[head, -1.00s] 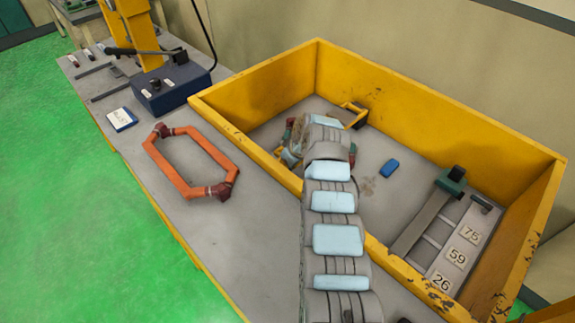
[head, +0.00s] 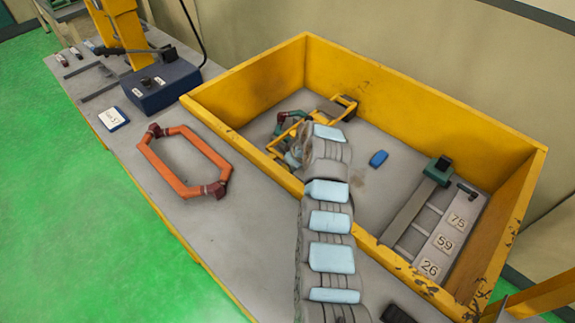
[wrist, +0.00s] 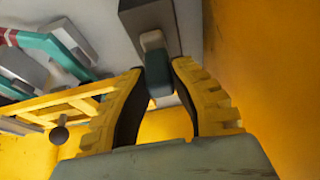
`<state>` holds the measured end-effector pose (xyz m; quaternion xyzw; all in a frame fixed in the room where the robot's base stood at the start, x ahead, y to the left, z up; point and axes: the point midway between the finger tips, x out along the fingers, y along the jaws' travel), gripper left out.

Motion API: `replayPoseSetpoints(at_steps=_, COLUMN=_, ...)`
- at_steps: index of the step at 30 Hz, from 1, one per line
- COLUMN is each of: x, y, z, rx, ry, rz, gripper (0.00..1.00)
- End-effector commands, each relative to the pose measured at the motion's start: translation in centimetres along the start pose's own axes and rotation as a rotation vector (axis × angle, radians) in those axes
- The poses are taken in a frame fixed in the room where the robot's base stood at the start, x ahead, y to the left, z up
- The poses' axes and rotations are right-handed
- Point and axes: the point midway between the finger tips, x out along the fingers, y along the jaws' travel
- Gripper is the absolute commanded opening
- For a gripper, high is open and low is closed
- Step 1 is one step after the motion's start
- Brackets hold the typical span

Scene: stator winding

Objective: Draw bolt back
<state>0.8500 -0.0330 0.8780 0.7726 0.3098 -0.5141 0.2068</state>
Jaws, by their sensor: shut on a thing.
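My gripper (wrist: 158,74) shows in the wrist view with its two yellow, black-lined fingers closed around a small grey-teal piece, which I take to be the bolt's handle (wrist: 154,62). The piece sits against a dark grey block (wrist: 147,18). In the head view my arm reaches over the near wall of the yellow bin (head: 420,85), and hides most of the gripper and the handle. A yellow frame (head: 343,103) and teal parts (head: 293,117) stand by the arm's end. The yellow frame (wrist: 72,102) and a dark round knob (wrist: 59,134) also show in the wrist view.
A grey slide with a teal clamp (head: 438,170) lies beside number plates (head: 443,243) on the right. An orange coil (head: 185,160) and a blue switch box (head: 163,87) stand on the bench outside. Bin walls surround the arm's end.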

Motion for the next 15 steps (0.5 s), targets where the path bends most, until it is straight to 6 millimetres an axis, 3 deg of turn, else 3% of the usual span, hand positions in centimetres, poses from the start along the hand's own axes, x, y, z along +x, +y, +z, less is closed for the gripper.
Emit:
replayPoseSetpoints(at_steps=2, x=0.14, y=0.12, z=0.4, rx=0.004, ry=-0.006, rz=0.0, gripper=0.0)
replayPoseSetpoints(at_steps=3, x=0.13, y=0.12, z=0.4, rx=0.004, ry=-0.006, rz=0.0, gripper=0.31)
replayPoseSetpoints(at_steps=5, x=0.13, y=0.1, z=0.38, rx=0.004, ry=-0.006, rz=-0.001, gripper=0.48)
replayPoseSetpoints(at_steps=6, x=0.11, y=0.1, z=0.33, rx=0.003, ry=-0.005, rz=0.0, gripper=0.52)
replayPoseSetpoints(at_steps=15, x=-0.02, y=0.05, z=0.13, rx=0.001, ry=-0.002, rz=0.0, gripper=0.52)
